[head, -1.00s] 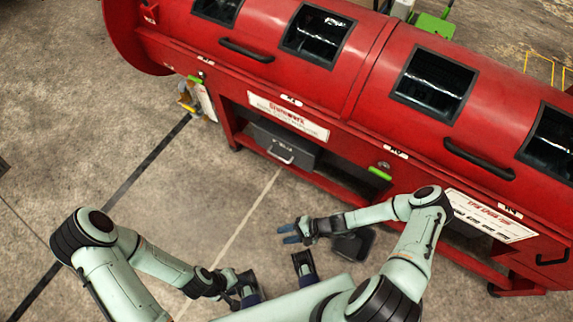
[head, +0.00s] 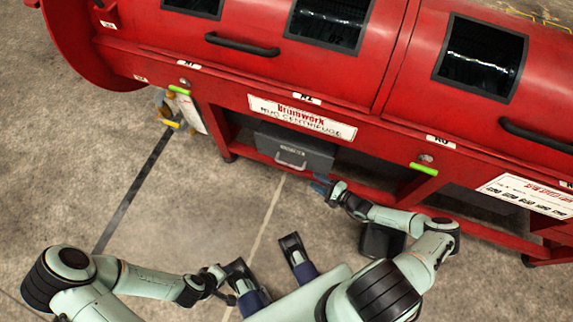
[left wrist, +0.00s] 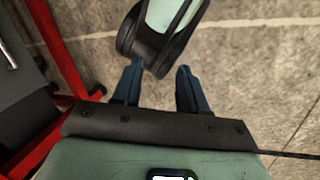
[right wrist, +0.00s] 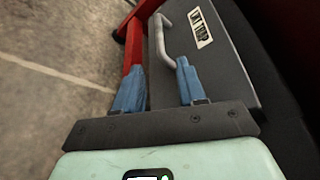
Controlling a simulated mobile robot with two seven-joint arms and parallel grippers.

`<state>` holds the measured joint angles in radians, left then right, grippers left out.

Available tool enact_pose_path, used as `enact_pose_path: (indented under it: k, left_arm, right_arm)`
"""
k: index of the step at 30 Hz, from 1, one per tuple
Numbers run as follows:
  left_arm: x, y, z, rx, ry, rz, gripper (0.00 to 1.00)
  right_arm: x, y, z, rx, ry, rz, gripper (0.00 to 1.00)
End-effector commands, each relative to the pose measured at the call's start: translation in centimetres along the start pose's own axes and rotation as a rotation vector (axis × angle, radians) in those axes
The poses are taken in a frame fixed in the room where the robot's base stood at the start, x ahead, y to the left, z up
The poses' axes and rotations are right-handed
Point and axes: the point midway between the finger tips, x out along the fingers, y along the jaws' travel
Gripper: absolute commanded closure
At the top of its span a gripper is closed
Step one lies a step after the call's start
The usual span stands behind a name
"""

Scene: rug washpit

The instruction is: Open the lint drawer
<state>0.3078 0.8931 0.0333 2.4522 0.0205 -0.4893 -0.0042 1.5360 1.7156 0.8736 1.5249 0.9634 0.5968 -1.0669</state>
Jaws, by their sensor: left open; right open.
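The lint drawer (head: 318,152) is a dark grey box front in the lower bay of the red machine, and it looks shut. Its pale bar handle (head: 290,163) is on the front. In the right wrist view the drawer front (right wrist: 235,65) carries a white label, and the handle (right wrist: 170,42) lies just past the fingertips. My right gripper (head: 321,186) is open and empty, just to the right of and below the handle. In its wrist view one finger overlaps the handle's near end; contact is unclear. My left gripper (left wrist: 158,73) is open and empty, low near my base.
The red rug centrifuge (head: 390,75) fills the back, with dark windows and black handles. A red lower rail (right wrist: 134,55) runs beside the drawer. Green tags (head: 424,169) hang on the frame. The concrete floor (head: 190,220) at left is clear.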

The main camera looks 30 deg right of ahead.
Motion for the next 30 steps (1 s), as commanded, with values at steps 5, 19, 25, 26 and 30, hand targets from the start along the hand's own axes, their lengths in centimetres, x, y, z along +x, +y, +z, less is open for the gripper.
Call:
enact_pose_path:
  k: [5,19,25,26,30]
  left_arm:
    - [0.6,-0.2,-0.8,-0.002,0.024,-0.001,0.57]
    - [3.3,-1.4,-5.6,-0.013,0.154,-0.009,0.57]
    - [3.7,-1.6,-6.6,-0.014,0.181,-0.011,0.57]
    - [3.8,-1.6,-6.7,-0.014,0.183,-0.011,0.57]
    - [3.7,-1.6,-6.8,-0.014,0.186,-0.011,0.57]
  right_arm:
    - [2.3,0.0,0.2,-0.001,-0.005,-0.001,0.60]
    - [11.5,0.1,0.1,-0.001,-0.005,0.001,0.60]
    - [13.0,0.0,0.2,-0.001,-0.003,0.002,0.60]
    - [13.1,0.0,0.2,-0.001,-0.003,0.001,0.60]
    - [13.2,-0.1,0.2,-0.001,-0.003,0.001,0.60]
